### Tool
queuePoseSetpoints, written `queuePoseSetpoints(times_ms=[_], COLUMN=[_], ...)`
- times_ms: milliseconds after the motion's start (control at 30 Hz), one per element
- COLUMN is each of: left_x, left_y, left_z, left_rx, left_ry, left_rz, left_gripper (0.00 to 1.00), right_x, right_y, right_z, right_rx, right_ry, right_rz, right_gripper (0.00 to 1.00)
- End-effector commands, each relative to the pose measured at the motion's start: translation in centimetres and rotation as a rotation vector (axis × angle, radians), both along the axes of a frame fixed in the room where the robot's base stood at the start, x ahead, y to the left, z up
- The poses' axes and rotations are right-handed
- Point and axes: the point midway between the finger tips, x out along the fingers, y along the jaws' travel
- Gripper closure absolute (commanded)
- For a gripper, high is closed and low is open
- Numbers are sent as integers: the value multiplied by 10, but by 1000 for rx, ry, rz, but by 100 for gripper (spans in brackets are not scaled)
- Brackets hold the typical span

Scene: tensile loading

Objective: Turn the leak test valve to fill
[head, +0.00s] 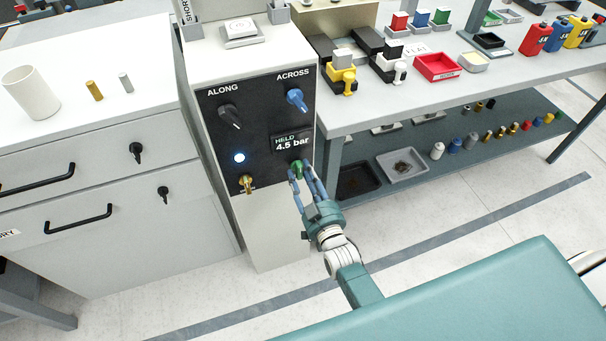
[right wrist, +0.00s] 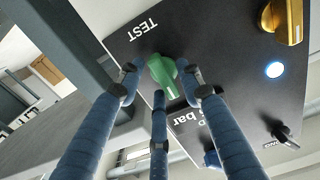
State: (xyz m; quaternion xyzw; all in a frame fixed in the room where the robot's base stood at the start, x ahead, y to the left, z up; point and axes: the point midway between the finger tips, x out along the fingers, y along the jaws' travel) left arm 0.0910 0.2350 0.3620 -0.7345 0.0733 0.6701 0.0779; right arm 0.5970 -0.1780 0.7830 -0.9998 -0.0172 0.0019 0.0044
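The green knob (head: 297,168) is at the lower right of the black panel, under the display. In the right wrist view the green knob (right wrist: 162,72) is beside the word TEST, and its pointer slants down to the right. My right gripper (head: 302,174) is at the knob. In the right wrist view the gripper (right wrist: 163,88) is open, with two fingertips on either side of the knob and a third below it. Gaps show between the side fingertips and the knob. My left gripper is not in view.
The panel (head: 261,120) also has a black ALONG knob (head: 229,115), a blue ACROSS knob (head: 296,99), a brass knob (head: 246,184), a lit lamp (head: 239,157) and a display (head: 292,142) reading HELD 4.5 bar. A bench (head: 400,100) stands at right, a drawer cabinet (head: 90,190) at left.

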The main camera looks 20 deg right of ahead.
Motion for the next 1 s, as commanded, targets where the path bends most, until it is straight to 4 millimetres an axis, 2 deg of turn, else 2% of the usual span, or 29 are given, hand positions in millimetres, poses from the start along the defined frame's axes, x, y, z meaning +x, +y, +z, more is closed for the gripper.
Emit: queuePoseSetpoints(times_ms=[267, 367, 467, 800, 1000], left_x=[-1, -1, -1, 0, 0], left_y=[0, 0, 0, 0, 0], left_z=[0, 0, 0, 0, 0], left_rx=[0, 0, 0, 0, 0], left_ry=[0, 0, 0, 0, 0], left_rz=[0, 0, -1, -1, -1], left_gripper=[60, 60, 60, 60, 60], right_x=[0, -6, -20, -91, -115], right_y=[0, 0, -1, -3, -4], right_z=[1, 1, 0, 0, 1], right_rx=[0, 0, 0, 1, 1], right_ry=[-3, -2, -1, 1, -1], right_rz=[0, 0, 0, 0, 0], right_gripper=[60, 60, 60, 60, 60])
